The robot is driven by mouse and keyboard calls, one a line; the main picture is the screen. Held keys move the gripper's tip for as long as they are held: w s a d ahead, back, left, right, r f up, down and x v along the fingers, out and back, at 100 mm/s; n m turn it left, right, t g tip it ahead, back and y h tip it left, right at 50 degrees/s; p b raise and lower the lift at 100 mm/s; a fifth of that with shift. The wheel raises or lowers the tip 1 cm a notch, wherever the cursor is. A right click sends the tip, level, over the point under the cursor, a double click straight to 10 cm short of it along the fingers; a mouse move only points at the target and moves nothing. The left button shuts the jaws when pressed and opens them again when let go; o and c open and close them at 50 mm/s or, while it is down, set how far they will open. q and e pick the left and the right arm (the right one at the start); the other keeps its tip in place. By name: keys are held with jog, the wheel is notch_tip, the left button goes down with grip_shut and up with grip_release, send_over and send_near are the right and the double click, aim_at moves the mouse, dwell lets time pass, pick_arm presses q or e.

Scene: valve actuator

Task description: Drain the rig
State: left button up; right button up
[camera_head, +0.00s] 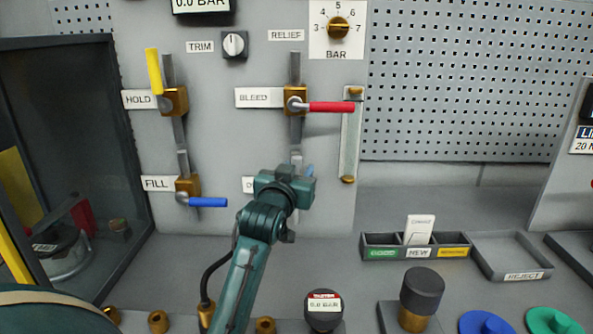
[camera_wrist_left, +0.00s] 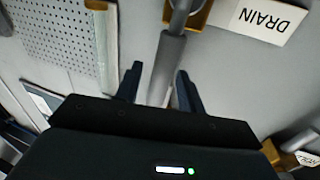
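My left gripper (camera_head: 300,172) is in front of the panel and hides most of the drain valve. In the left wrist view its two fingers (camera_wrist_left: 158,86) are open on either side of a grey drain handle (camera_wrist_left: 167,60), with a gap on the left side; contact on the right side is unclear. The DRAIN label (camera_wrist_left: 265,18) is beside it and is mostly covered in the head view (camera_head: 248,184). The yellow HOLD handle (camera_head: 154,71) points up. The red BLEED handle (camera_head: 331,107) and blue FILL handle (camera_head: 208,202) point right. My right gripper is not in view.
A vertical gauge tube (camera_head: 350,140) stands right of the drain valve. A TRIM knob (camera_head: 234,45) and brass RELIEF knob (camera_head: 338,28) are above. Labelled bins (camera_head: 381,252) with a card, a REJECT tray (camera_head: 511,258) and a dark-topped cylinder (camera_head: 422,290) occupy the bench.

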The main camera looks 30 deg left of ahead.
pick_arm(q)
jog(key=shift+c, duration=0.2)
grip_shut()
dwell(0.4)
